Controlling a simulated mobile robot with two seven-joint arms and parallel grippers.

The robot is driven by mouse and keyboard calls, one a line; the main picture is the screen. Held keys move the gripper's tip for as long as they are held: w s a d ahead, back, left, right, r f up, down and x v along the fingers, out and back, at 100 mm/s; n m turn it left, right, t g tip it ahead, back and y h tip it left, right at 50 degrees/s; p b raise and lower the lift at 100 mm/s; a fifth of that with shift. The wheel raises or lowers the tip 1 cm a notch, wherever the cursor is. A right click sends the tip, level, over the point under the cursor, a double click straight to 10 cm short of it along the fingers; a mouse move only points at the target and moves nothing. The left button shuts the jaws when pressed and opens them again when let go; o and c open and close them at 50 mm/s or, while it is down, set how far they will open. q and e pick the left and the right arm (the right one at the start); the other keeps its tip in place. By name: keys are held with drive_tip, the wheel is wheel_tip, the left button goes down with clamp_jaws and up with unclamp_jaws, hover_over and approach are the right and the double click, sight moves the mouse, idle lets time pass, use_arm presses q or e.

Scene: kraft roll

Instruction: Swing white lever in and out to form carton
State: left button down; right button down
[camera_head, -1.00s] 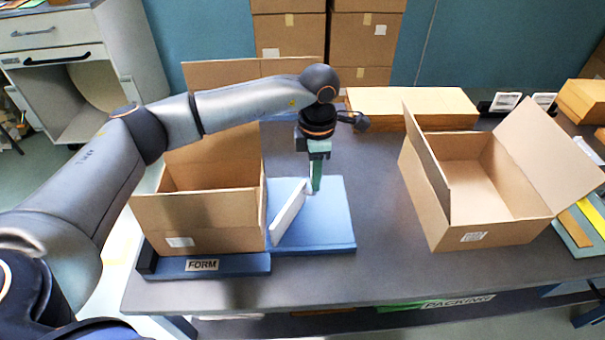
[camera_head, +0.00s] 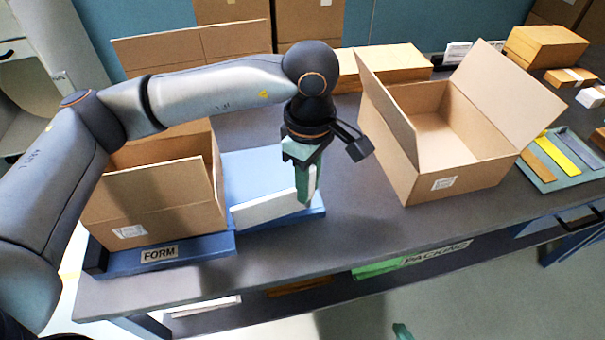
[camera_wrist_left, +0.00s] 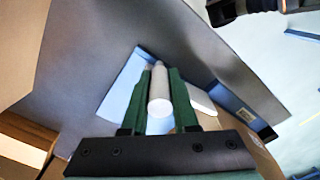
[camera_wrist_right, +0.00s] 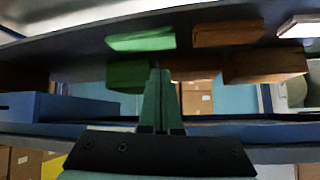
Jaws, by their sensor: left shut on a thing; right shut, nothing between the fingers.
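The white lever (camera_head: 262,210) lies across the blue base plate (camera_head: 255,165), pointing away from the carton, near the plate's front edge. My left gripper (camera_head: 305,195) is at the lever's outer end. In the left wrist view its green fingers are shut around a white round peg (camera_wrist_left: 159,105). The open carton (camera_head: 155,200) stands upright on the blue FORM stand (camera_head: 195,247), left of the lever; my left arm hides part of it. My right gripper (camera_wrist_right: 158,80) is shut and empty below the table's edge; only a fingertip (camera_head: 402,332) shows in the head view.
A second open carton (camera_head: 440,145) stands on the table to the right. Flat cardboard stacks (camera_head: 385,65) lie behind. A tray with coloured strips (camera_head: 558,155) is at far right. A lower shelf holds a green item (camera_head: 376,267). Table space before the second carton is clear.

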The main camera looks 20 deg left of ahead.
use_arm(q)
drive_tip(key=shift+s+d+m, duration=0.25)
drive_tip(key=shift+s+m, duration=0.05)
drive_tip(key=shift+s, duration=0.05)
drive_tip(key=shift+s+d+r+m+b, duration=0.1)
drive_tip(key=shift+s+d+m+b, duration=0.1)
drive_tip(key=shift+s+m+b, duration=0.5)
drive_tip(key=shift+s, duration=0.15)
drive_tip(key=c, duration=0.7)
unclamp_jaws()
wheel_tip(320, 180, up, 12)
drive_tip(key=shift+r+p, duration=0.25)
drive_tip(key=shift+p, duration=0.2)
